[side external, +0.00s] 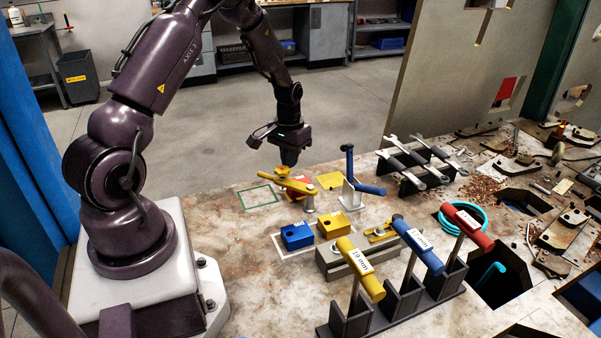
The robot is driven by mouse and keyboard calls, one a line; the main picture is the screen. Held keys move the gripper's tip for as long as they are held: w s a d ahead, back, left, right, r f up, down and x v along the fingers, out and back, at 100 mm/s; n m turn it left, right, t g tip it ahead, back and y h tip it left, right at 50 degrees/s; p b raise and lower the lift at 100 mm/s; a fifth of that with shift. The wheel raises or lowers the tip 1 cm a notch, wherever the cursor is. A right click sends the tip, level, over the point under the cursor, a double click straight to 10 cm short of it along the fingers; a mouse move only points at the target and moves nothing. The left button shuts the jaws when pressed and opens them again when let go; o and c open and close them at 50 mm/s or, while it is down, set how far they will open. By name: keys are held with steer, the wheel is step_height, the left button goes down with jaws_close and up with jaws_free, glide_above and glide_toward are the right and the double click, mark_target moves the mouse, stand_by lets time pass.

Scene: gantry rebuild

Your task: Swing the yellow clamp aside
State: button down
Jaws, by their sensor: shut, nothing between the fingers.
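The yellow clamp (297,186) is a flat arm with a round knob at its left end and a grey post at its right end. It stands on the worktop left of the blue-handled upright tool, with an orange piece partly hidden under its arm. My gripper (289,160) points down just above the knob end, shut and empty. Whether its fingertips touch the knob is too small to tell.
A blue block (296,235) and a yellow block (333,224) sit in front of the clamp. The blue-handled tool (350,180) stands close at right. A green-outlined square (258,197) lies empty at left.

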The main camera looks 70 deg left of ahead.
mark_target(278, 168)
steer(key=shift+s+d, duration=0.1)
steer(key=shift+s, duration=0.55)
steer(key=shift+s+d, duration=0.3)
steer(key=shift+s, duration=0.3)
steer(key=shift+s+d, duration=0.4)
steer(key=shift+s, duration=0.15)
steer(key=shift+d, duration=0.1)
